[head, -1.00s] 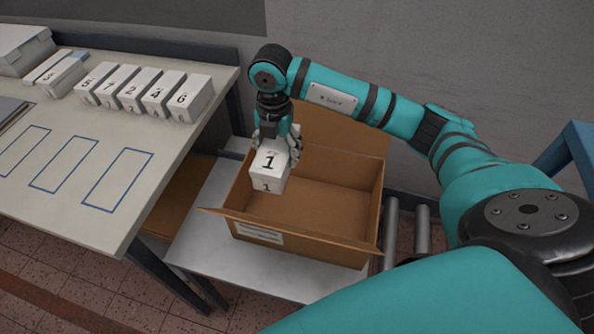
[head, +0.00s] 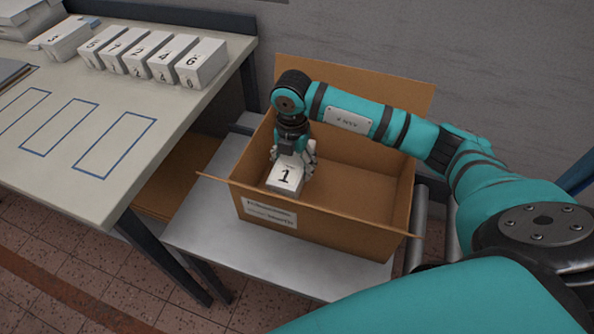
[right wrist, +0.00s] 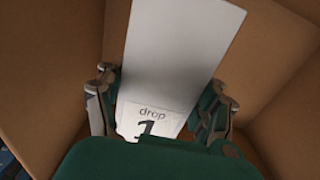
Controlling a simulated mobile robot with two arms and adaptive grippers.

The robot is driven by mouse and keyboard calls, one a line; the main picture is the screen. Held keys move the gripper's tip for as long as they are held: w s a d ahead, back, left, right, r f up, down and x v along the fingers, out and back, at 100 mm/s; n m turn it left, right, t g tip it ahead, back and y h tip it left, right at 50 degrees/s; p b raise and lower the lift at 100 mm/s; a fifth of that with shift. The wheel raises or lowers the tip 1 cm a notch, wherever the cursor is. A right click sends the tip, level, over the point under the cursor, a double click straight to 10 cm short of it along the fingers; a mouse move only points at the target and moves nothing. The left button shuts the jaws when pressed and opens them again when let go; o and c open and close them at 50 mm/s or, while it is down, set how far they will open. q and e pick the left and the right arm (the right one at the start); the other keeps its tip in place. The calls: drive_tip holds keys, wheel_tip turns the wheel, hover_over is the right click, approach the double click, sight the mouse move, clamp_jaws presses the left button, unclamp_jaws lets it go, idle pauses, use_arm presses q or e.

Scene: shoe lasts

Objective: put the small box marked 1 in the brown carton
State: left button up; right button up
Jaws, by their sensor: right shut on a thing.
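The small white box marked 1 (head: 285,177) is inside the open brown carton (head: 345,236), near its left end. My right gripper (head: 293,160) reaches down into the carton and is shut on this box. In the right wrist view the box (right wrist: 180,60) lies between the two fingers of the right gripper (right wrist: 163,105), with "drop" and 1 on its face. The carton walls surround it there. The front wall hides the box's lower part in the head view, so I cannot tell whether it touches the carton floor. My left gripper is not in view.
The carton stands on a grey platform (head: 200,235) beside rollers (head: 420,208). A table (head: 60,180) on the left bears a row of numbered white boxes (head: 150,57) and blue outlined rectangles. The right part of the carton is empty.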

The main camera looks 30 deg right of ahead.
sight(293, 160)
drive_tip(key=shift+f, duration=2.4)
drive_tip(key=o, duration=1.5)
drive_tip(key=shift+f, duration=0.1)
drive_tip(key=shift+c, duration=0.2)
wheel_tip(293, 160, up, 12)
drive_tip(key=shift+r, duration=0.15)
